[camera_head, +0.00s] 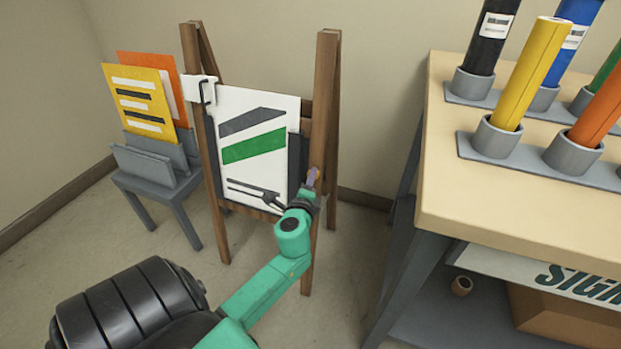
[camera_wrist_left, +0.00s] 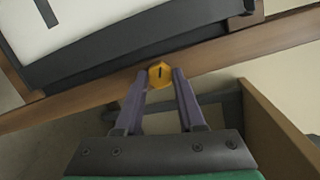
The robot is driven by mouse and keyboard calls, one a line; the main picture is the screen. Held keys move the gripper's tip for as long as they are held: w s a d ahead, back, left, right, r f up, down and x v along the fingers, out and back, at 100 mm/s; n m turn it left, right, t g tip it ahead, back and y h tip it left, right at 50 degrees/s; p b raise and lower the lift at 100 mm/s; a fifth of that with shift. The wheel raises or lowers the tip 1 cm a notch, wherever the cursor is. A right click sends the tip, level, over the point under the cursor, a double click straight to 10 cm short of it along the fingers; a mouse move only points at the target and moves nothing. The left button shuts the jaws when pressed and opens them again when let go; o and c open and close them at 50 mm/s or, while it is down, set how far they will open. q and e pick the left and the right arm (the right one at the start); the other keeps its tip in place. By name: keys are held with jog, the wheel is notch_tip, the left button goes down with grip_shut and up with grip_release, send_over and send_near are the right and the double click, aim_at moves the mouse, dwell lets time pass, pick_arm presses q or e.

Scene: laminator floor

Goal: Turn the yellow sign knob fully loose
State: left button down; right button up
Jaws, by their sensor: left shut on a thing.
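The yellow knob (camera_wrist_left: 160,74) shows in the left wrist view as a small hexagonal piece with a dark line across its face. It sits at the wooden leg of the easel (camera_wrist_left: 225,50), below the dark frame of the sign. The sign (camera_head: 240,120) is a white panel with grey and green bands on the easel (camera_head: 327,90). My left gripper (camera_head: 312,178) is at the easel's right leg. In the left wrist view its two purple fingers (camera_wrist_left: 160,80) are shut on the knob, one on each side. The knob is hidden in the head view. My right gripper is not in view.
A bench (camera_head: 435,150) with coloured rolls in grey holders stands to the right, with a low shelf under it. A grey rack (camera_head: 140,165) with yellow and orange panels stands left of the easel. Bare floor (camera_head: 150,245) lies in front.

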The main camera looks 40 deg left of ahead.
pick_arm(q)
jog(key=shift+n+g+h+p, duration=0.35)
jog(key=shift+n+p, duration=0.5)
jog(key=shift+n, duration=1.45)
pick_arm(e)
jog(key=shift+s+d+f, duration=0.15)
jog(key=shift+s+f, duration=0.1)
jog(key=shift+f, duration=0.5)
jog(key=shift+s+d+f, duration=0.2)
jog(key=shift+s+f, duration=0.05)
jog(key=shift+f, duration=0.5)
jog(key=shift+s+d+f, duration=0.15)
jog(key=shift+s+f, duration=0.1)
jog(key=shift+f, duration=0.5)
pick_arm(q)
jog(key=c, duration=0.8)
grip_release()
